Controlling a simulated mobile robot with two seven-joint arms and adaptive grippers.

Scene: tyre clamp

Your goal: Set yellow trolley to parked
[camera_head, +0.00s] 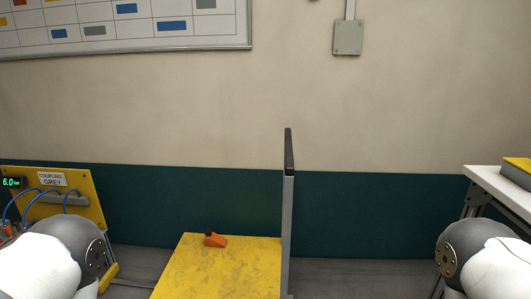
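The yellow trolley (220,270) is in the lower middle of the head view, with a flat, scuffed yellow deck. A tall grey upright with a dark top (288,210) stands at the deck's right edge, seen nearly edge-on. A small orange part with a dark top (215,241) sits at the deck's far edge; I cannot tell its exact function or position. The deck's near part is cut off by the frame, and the trolley's wheels are hidden. Only upper parts of my two arms show, at the lower left and lower right. Neither gripper is in view.
At left stands a yellow panel (88,192) labelled "COUPLING GREY", with blue hoses and a green 6.0 bar display (11,183). A white-topped table (490,180) with a yellow-topped item stands at right. A beige and green wall closes the back.

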